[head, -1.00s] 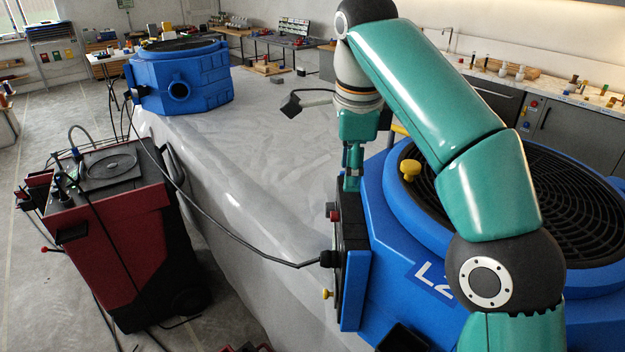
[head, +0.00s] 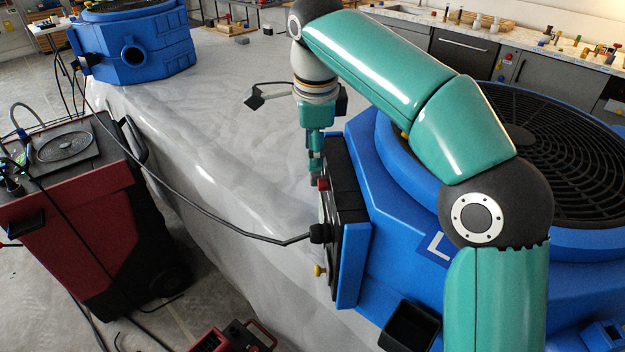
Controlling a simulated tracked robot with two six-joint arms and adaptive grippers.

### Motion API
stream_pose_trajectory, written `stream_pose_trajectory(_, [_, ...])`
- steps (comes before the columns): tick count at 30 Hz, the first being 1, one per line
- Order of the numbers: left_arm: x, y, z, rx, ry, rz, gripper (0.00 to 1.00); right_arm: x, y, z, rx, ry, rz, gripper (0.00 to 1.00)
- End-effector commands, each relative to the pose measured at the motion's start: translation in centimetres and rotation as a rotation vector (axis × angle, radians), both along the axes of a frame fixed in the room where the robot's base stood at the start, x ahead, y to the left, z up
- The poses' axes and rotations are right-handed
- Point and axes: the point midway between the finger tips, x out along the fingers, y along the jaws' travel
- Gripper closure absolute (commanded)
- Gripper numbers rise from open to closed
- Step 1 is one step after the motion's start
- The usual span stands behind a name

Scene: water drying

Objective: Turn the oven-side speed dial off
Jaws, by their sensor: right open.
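The near blue drying machine (head: 395,265) fills the right side, with a round black grille on top. Its dark control panel (head: 345,185) faces left and is seen nearly edge-on. A small red knob (head: 323,184) sticks out near the panel's top, and a yellow knob (head: 319,270) sits lower down. The dial's face and setting are not readable. My right gripper (head: 315,180) points down at the panel's upper left, right by the red knob. It is open, but its fingers are small and partly overlap the knob, so contact cannot be told. My left gripper is out of view.
A black cable runs from a plug (head: 320,233) on the panel to the left. A red and black wheeled unit (head: 75,215) stands at left. A second blue machine (head: 135,45) stands far left. The grey sheet-covered surface (head: 215,120) between is mostly clear.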

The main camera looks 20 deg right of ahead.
Motion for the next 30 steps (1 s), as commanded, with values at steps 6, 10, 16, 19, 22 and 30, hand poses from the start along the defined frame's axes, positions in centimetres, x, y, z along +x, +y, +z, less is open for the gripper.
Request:
stream_pose_trajectory(6, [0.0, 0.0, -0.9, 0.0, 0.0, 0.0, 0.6, 0.6, -0.3, -4.2, 0.0, 0.003, -0.002, 0.52])
stream_pose_trajectory(10, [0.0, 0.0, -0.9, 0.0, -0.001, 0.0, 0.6, 0.9, -0.4, -5.7, 0.001, 0.001, -0.001, 0.52])
stream_pose_trajectory(16, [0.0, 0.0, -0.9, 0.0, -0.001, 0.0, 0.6, 1.0, -0.5, -6.6, 0.001, 0.0, -0.002, 0.52])
stream_pose_trajectory(19, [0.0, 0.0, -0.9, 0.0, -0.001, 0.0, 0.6, 1.0, -0.5, -6.7, 0.001, 0.0, -0.002, 0.52])
stream_pose_trajectory(22, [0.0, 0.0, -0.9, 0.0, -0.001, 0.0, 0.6, 1.0, -0.5, -6.6, 0.001, 0.0, -0.002, 0.52])
stream_pose_trajectory(30, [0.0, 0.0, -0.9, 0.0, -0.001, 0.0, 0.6, 1.0, -0.5, -6.6, 0.001, 0.0, -0.002, 0.89])
